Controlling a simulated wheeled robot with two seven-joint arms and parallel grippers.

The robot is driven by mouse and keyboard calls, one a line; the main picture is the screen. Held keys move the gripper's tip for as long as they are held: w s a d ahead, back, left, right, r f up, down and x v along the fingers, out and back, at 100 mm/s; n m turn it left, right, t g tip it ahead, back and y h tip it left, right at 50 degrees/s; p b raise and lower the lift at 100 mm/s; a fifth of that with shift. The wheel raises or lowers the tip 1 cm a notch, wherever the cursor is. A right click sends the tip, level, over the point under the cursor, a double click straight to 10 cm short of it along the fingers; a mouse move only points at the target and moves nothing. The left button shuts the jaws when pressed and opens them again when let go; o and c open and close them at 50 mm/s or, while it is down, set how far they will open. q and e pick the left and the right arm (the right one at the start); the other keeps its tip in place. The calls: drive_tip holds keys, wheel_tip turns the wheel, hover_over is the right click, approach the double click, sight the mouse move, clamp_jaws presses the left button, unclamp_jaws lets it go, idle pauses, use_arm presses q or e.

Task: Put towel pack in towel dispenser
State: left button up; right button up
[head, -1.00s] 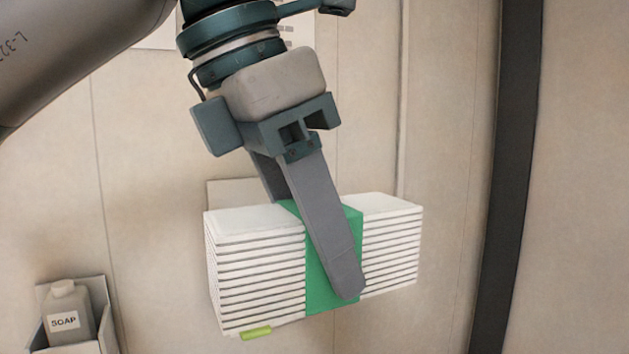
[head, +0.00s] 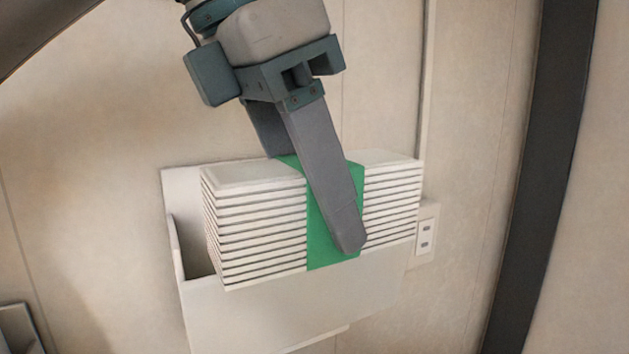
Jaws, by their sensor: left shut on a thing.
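The towel pack (head: 255,230) is a stack of white folded towels with a green band (head: 327,237) around its middle. My left gripper (head: 345,240) is shut on the pack at the band, with one finger across the front and the other partly hidden behind. The towel dispenser (head: 290,305) is a white open-topped box on the wall. The pack is in front of or over its opening, overlapping it in the picture; I cannot tell whether it is inside. The dispenser's back plate and left side show at the pack's left. My right gripper is not in view.
A wall outlet (head: 426,230) is just right of the dispenser. A dark vertical strip (head: 540,180) runs down the wall at the right. Part of a grey holder (head: 20,330) shows at the lower left. The wall left of the dispenser is bare.

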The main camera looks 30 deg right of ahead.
use_arm(q)
drive_tip(key=shift+w+d, duration=0.15)
drive_tip(key=shift+w, duration=0.2)
drive_tip(key=shift+r, duration=0.1)
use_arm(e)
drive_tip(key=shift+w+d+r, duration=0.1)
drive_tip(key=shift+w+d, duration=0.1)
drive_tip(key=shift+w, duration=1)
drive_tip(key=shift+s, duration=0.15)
